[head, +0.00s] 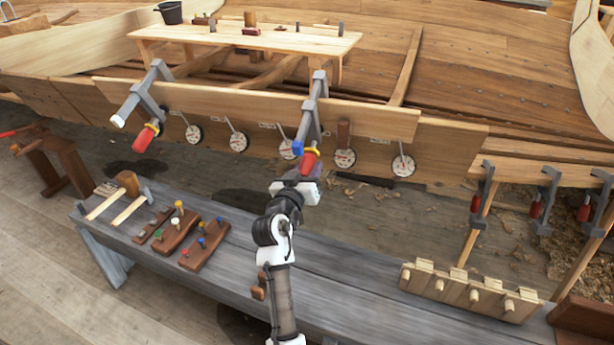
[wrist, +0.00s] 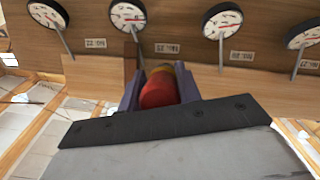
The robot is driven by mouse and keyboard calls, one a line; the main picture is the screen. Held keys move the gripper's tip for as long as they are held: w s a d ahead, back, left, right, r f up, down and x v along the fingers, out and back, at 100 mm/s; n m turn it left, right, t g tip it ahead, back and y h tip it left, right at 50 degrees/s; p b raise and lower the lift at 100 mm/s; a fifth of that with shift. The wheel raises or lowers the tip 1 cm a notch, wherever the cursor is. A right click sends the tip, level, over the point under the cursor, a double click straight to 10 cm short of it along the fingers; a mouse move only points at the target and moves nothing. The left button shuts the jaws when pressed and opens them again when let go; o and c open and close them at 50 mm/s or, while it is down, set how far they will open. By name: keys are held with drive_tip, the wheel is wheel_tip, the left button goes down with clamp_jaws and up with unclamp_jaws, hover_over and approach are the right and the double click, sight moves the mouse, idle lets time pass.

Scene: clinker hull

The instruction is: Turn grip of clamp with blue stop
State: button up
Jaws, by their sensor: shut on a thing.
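The clamp with the blue stop (head: 312,105) hangs over the upper edge of the hull plank at the middle of the head view. Its blue stop (head: 298,150) shows at the lower end, beside the red grip (head: 309,160). My gripper (head: 308,172) reaches up to this grip from below. In the wrist view the red grip (wrist: 157,93) with its yellow collar (wrist: 163,75) sits between the two fingers of my gripper (wrist: 160,88), which is shut on it. The blue stop is not distinguishable in the wrist view.
Another clamp (head: 147,100) with a white stop and red grip hangs to the left. Several round dials (head: 345,157) line the plank (head: 370,118) close by. The grey bench (head: 350,285) below holds a mallet (head: 128,183), pegged blocks (head: 204,245) and a wooden rack (head: 468,290).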

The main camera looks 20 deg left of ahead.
drive_tip(key=n+h+b, duration=0.2)
drive_tip(key=n+t+h+b, duration=0.1)
drive_tip(key=n, duration=0.1)
drive_tip(key=shift+d, duration=0.25)
drive_tip(key=n+h+b, duration=0.1)
drive_tip(key=n, duration=0.1)
drive_tip(key=n+h+b, duration=0.1)
drive_tip(key=n, duration=0.1)
drive_tip(key=shift+d+r+t+b, duration=0.1)
drive_tip(key=shift+r+t+b, duration=0.1)
drive_tip(key=shift+t+b, duration=0.2)
drive_tip(key=n+t+b, duration=0.1)
drive_tip(key=n, duration=0.2)
drive_tip(key=n+t+h+b, duration=0.1)
drive_tip(key=n, duration=0.1)
drive_tip(key=shift+s+r+n, duration=0.15)
drive_tip(key=shift+r+n, duration=0.05)
drive_tip(key=shift+n, duration=0.2)
drive_tip(key=n, duration=0.2)
drive_tip(key=n+t+y+b, duration=0.1)
drive_tip(key=n, duration=0.1)
drive_tip(key=n+t, duration=0.1)
drive_tip(key=n, duration=0.2)
drive_tip(key=shift+s+r+y, duration=0.1)
drive_tip(key=shift+r+y, duration=0.15)
drive_tip(key=shift+y, duration=0.05)
drive_tip(key=shift+a+r+n+t, duration=0.1)
drive_tip(key=shift+a+n+t, duration=0.15)
drive_tip(key=shift+n, duration=0.25)
drive_tip(key=o, duration=1)
